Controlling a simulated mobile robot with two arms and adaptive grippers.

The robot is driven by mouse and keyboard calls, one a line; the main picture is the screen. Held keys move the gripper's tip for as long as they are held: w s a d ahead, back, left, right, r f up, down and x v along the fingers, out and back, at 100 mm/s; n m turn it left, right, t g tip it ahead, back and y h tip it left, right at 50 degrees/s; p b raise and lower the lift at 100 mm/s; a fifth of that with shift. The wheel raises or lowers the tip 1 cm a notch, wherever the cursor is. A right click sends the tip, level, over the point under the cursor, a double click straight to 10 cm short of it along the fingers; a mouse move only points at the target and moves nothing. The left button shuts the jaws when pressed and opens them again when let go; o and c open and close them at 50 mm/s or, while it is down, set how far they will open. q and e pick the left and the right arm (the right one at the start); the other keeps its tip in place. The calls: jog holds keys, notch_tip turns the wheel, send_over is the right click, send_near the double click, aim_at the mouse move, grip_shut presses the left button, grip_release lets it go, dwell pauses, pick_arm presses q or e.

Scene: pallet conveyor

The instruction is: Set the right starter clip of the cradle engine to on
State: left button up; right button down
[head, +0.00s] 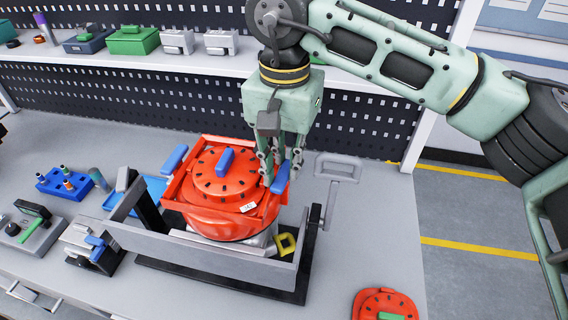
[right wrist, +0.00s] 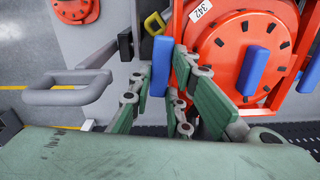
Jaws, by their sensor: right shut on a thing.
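The cradle engine (head: 225,222) is a red-orange housing with a round, black-marked cover and a blue grip (head: 225,162) on top. It sits in a grey and black cradle (head: 205,257). A blue left clip (head: 174,158) stands at its left side. The blue right starter clip (head: 280,179) is at its right side, and it also shows in the right wrist view (right wrist: 162,66). My right gripper (head: 281,163) reaches down from above. In the right wrist view its fingers (right wrist: 161,80) lie on both sides of the clip and are shut on it. My left gripper is not in view.
A grey crank handle (head: 338,168) sticks out at the cradle's right. A yellow part (head: 285,245) sits low inside the cradle. Another red cover (head: 385,304) lies at the front right. A blue holder (head: 64,184) and fixtures stand at the left. The bench right of the cradle is mostly clear.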

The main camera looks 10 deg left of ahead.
jog(key=m+b, duration=0.3)
jog(key=m, duration=0.1)
jog(key=shift+d+f, duration=0.15)
jog(key=m+b, duration=0.2)
jog(key=m, duration=0.3)
jog(key=shift+s+d, duration=0.1)
jog(key=shift+d, duration=0.05)
jog(key=m+b, duration=0.2)
jog(key=m, duration=0.2)
jog(key=shift+s, duration=0.15)
jog(key=shift+s+d+m+b, duration=0.15)
jog(key=shift+m+b, duration=0.35)
jog(key=shift+m, duration=1.2)
jog(key=shift+r, duration=0.2)
jog(key=c, duration=1.9)
grip_release()
